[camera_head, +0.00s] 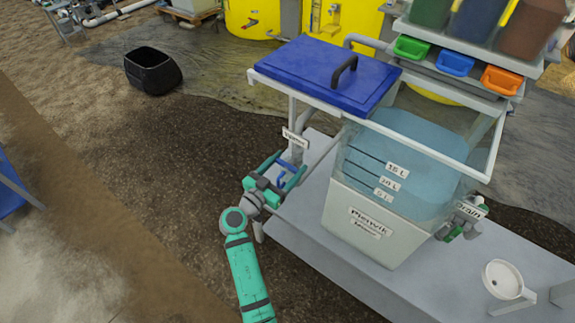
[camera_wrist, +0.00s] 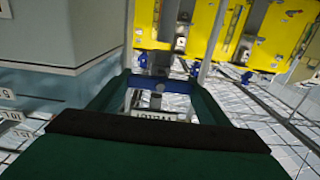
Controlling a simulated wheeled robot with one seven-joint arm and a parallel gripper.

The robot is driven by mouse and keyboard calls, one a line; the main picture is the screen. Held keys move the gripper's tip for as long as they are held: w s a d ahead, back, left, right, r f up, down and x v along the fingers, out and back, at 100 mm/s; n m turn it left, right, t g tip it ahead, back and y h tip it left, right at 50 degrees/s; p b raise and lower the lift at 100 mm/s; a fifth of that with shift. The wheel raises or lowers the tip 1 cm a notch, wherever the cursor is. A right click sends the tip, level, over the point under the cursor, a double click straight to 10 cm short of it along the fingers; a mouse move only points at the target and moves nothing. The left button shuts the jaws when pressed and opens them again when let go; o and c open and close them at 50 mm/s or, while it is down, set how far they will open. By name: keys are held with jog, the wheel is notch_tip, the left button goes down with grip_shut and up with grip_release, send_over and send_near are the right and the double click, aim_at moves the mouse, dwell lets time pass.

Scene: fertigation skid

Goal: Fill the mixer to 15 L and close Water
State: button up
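The mixer (camera_head: 375,225) is a whitish tank with a translucent blue upper part and level marks (camera_head: 388,180) on its front. The exact water level is hard to make out. The Water label (camera_head: 295,138) is on the tank's left side, and it also shows upside down in the wrist view (camera_wrist: 160,116). My gripper (camera_head: 283,176) is at the blue Water valve handle (camera_wrist: 165,86). The handle spans the space between the two green fingers, with no clear gap at either end. The valve body is partly hidden by my gripper.
A blue lid (camera_head: 325,75) with a black grip lies on the frame above the tank. The Drain valve (camera_head: 462,220) is at the tank's right. Coloured bins (camera_head: 455,62) stand at upper right. A black bucket (camera_head: 152,72) is on the ground at left. Open ground lies left of the skid.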

jog(key=shift+n, duration=0.4)
jog(key=n, duration=0.5)
jog(key=shift+a+n, duration=0.1)
jog(key=shift+n, duration=0.2)
jog(key=n, duration=0.6)
jog(key=shift+w+f, duration=0.1)
jog(key=shift+f, duration=0.05)
jog(key=shift+n, duration=0.3)
jog(key=o, duration=1.1)
jog(key=shift+c, duration=0.2)
jog(key=v, duration=1.1)
jog(key=shift+w, duration=0.1)
